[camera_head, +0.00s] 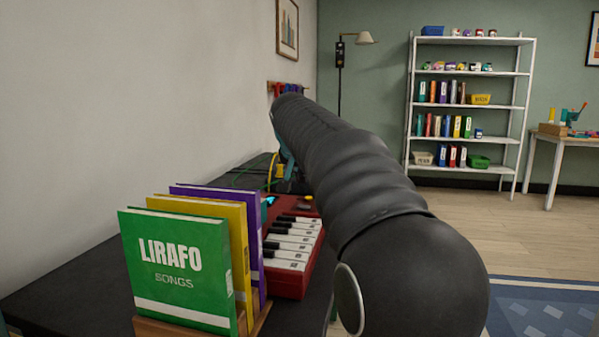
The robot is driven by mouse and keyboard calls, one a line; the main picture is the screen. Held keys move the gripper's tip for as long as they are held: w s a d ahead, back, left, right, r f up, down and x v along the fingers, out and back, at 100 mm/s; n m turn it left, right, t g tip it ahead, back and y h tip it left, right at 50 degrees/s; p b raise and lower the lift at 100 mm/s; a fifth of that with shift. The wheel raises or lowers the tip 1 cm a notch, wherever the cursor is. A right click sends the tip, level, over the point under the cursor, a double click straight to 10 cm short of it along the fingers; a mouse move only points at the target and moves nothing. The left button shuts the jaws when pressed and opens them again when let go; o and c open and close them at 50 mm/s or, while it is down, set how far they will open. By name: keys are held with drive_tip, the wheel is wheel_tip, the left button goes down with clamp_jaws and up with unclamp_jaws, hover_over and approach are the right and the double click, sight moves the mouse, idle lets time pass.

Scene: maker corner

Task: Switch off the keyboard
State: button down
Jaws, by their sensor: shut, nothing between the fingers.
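The keyboard (286,284) is a red box with white and black keys, on the dark table along the left wall. A small lit cyan patch (270,201) shows near its far left end. My arm reaches away past the keyboard's far end. My gripper cannot be made out; the far end of my arm hides that area, with only a teal part showing there.
Green (178,262), yellow (240,262) and purple (256,240) books stand in a wooden holder (263,318) at the near table edge. Green and yellow cables lie beyond the keyboard. A white shelf (469,105) stands at the back. Open floor (450,215) lies to the right.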

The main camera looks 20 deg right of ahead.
sight(301, 211)
drive_tip(key=x, duration=0.5)
drive_tip(key=shift+w+a+f+b, duration=0.1)
drive_tip(key=shift+f+b, duration=0.15)
drive_tip(key=shift+f, duration=0.75)
drive_tip(key=shift+w+a+f+b, duration=0.1)
drive_tip(key=shift+f+b, duration=0.1)
drive_tip(key=shift+f, duration=0.75)
